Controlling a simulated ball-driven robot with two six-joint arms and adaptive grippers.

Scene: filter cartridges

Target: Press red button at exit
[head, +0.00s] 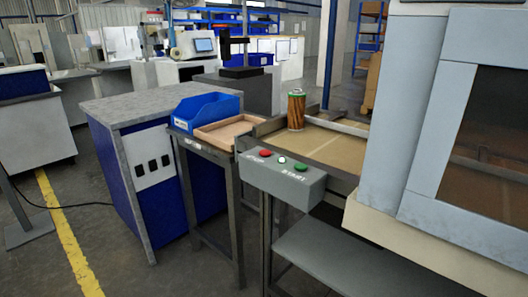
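A grey control box (283,180) is fixed to the near end of a conveyor in the middle of the head view. Its red button (265,153) is on the left of the top face. A white button (282,160) sits in the middle and a green button (300,167) on the right. White lettering near the red button seems to read STOP, and near the green one START. Neither of my grippers shows in the view.
A brown filter cartridge (296,110) stands upright on the conveyor (335,150). A wooden tray (222,132) and blue bin (206,110) are left of the box. A large machine (410,130) blocks the right. Open floor with a yellow line (70,240) lies left.

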